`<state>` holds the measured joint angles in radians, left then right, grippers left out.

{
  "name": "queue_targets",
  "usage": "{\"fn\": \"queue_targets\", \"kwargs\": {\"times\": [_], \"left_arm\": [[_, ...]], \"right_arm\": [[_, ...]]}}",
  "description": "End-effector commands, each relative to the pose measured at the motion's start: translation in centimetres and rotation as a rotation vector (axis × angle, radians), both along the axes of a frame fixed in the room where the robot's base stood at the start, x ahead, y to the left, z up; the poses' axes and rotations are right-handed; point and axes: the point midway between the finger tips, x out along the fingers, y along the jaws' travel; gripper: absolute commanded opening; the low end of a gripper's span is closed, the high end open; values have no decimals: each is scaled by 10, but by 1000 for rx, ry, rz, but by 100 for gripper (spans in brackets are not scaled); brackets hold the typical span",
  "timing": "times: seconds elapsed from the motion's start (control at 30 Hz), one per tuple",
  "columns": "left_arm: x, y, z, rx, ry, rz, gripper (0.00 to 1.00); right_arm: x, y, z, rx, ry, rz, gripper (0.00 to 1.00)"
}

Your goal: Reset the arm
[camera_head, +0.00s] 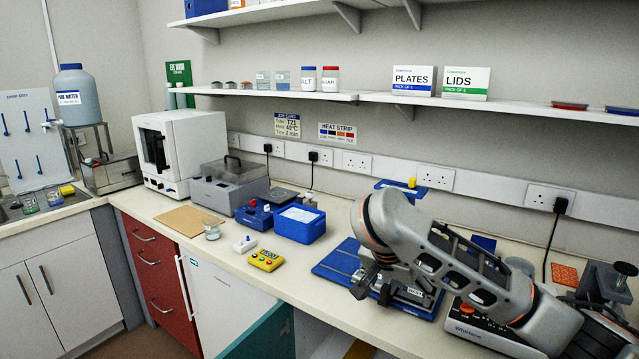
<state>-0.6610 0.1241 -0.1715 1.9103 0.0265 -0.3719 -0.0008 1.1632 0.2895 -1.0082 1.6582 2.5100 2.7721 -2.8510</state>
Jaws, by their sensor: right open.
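My right arm (445,257) comes in from the lower right and reaches over the bench. Its elbow-like grey joint (392,217) is high, and the right gripper (368,288) hangs below it, pointing down. The right gripper is open, with nothing seen between its fingers. It is over or beside the blue mat (338,266), close to a small metal device (410,292); I cannot tell whether they touch. The arm hides part of the mat and the bench behind it. My left gripper is not in view.
A blue box (300,226), a yellow button box (266,260) and a glass beaker (212,230) stand left of the gripper. Orange mat (564,274) is at right. Bench (330,312) is clear at the front.

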Motion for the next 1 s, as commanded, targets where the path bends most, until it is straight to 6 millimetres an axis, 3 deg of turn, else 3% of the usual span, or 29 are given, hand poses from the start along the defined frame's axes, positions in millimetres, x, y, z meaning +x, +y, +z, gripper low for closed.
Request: {"fn": "queue_targets", "kwargs": {"times": [0.1, 0.3, 0.5, 0.63, 0.77, 0.87, 1.0], "left_arm": [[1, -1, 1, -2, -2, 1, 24], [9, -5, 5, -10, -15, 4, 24], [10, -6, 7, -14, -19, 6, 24], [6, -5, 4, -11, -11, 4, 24], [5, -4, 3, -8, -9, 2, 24], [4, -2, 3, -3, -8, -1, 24], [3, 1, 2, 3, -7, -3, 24]], "right_arm": [[22, -15, -12, -17, -146, -74, 76], [54, -45, -12, -39, -440, -198, 76], [66, -84, 0, -73, -831, -306, 76], [54, -102, 16, -104, -1098, -312, 76], [31, -106, 28, -141, -1324, -240, 76], [9, -96, 31, -166, -1456, -131, 76], [-23, -68, 16, -193, -1547, 90, 76]]}}
